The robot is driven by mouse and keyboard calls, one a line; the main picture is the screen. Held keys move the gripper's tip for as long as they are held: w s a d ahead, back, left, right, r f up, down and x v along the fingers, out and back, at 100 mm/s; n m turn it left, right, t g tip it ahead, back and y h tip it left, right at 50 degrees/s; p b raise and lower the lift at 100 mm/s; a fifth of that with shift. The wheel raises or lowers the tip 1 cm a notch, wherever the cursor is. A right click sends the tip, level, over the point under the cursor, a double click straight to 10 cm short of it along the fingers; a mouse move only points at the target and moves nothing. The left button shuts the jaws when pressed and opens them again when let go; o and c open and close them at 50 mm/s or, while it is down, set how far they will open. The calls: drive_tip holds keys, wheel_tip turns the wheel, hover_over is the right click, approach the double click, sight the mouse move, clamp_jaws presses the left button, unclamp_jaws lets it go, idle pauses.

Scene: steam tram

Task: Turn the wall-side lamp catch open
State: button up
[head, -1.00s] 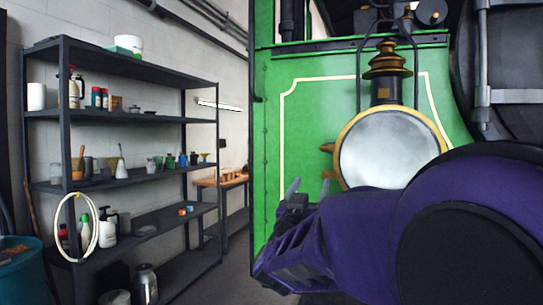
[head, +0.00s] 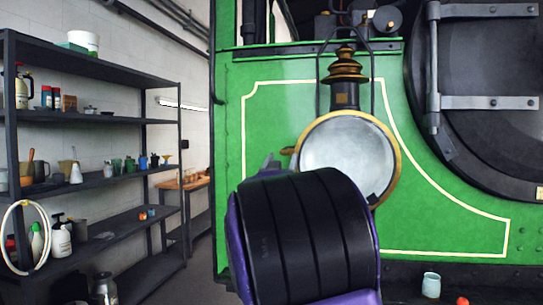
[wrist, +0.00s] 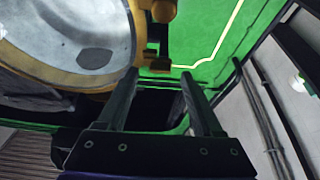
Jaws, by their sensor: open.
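The lamp (head: 347,155) has a round pale glass in a brass rim and hangs on the green locomotive front. A brass catch (head: 288,150) sticks out at its left, wall-facing side. In the wrist view the lamp (wrist: 70,35) fills the upper left, with a brass piece (wrist: 155,65) at its rim just beyond my fingertips. My gripper (wrist: 159,74) is open, its two dark fingers apart with nothing between them. No contact with the brass piece is clear. In the head view my purple and black arm hides most of the gripper and covers the lamp's lower left.
A dark shelf rack (head: 95,120) with bottles and pots stands along the white wall at left. A wooden bench (head: 190,183) is behind it. The round black boiler door (head: 490,100) is at right. A pale cup (head: 431,285) stands low at right.

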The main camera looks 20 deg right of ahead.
drive_tip(key=shift+x, duration=0.95)
clamp_jaws()
